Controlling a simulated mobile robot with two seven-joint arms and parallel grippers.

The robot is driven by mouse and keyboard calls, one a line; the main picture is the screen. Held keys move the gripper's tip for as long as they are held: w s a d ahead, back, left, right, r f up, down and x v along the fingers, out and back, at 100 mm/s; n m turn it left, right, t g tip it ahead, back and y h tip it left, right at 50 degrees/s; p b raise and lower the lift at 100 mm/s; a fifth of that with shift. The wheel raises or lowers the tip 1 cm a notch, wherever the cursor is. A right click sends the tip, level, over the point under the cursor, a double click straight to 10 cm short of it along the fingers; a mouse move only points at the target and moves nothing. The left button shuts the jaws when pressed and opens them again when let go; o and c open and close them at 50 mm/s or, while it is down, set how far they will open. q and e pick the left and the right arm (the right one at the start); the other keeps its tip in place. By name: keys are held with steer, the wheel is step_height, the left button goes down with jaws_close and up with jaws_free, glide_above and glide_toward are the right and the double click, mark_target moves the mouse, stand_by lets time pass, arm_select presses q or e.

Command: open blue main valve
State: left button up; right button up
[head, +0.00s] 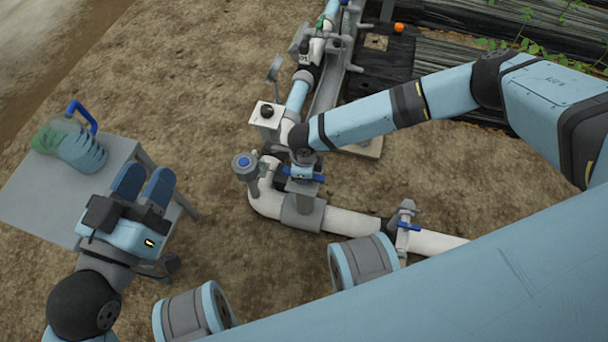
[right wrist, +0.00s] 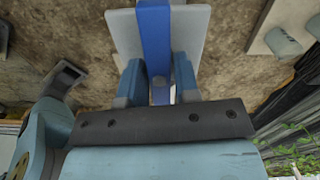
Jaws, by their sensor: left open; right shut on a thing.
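The blue valve lever (right wrist: 154,35) runs up and down the right wrist view, in front of a pale grey plate (right wrist: 189,25). My right gripper (right wrist: 158,82) is shut on it, one finger on each side. In the head view my right gripper (head: 303,172) is over the white pipe's upper run, and a blue end of the lever (head: 318,177) shows beside it. The valve body is mostly hidden under my gripper. My left gripper (head: 145,182) is open and empty, in front of the grey side table.
A second blue-handled valve (head: 408,227) sits on the white pipe (head: 350,222) at the lower right. A blue-topped grey fitting (head: 245,163) stands left of my right gripper. The grey table (head: 40,205) holds a clear jug (head: 82,150). Bare soil lies between table and pipes.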

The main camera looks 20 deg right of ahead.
arm_select(q)
step_height(320, 180, down, 6)
steer(key=d, duration=0.1)
steer(key=shift+w+d+f+n+g, duration=0.2)
steer(key=shift+w+n+g, duration=0.1)
steer(key=shift+w+n, duration=0.1)
arm_select(e)
steer(key=o, duration=0.9)
steer(key=shift+a+f, duration=0.1)
steer(key=shift+f, duration=0.6)
arm_select(q)
steer(key=shift+r, duration=0.1)
arm_select(e)
steer(key=shift+o, duration=0.2)
steer(key=shift+r, duration=0.45)
steer(key=shift+f, duration=0.45)
step_height(320, 180, up, 9)
steer(key=p, duration=0.8)
steer(key=shift+r+p, duration=0.9)
arm_select(q)
step_height(320, 180, up, 10)
steer(key=shift+a+r+t, duration=0.2)
steer(key=shift+a+t, duration=0.15)
steer(key=shift+t, duration=0.05)
arm_select(e)
steer(key=shift+f, duration=0.1)
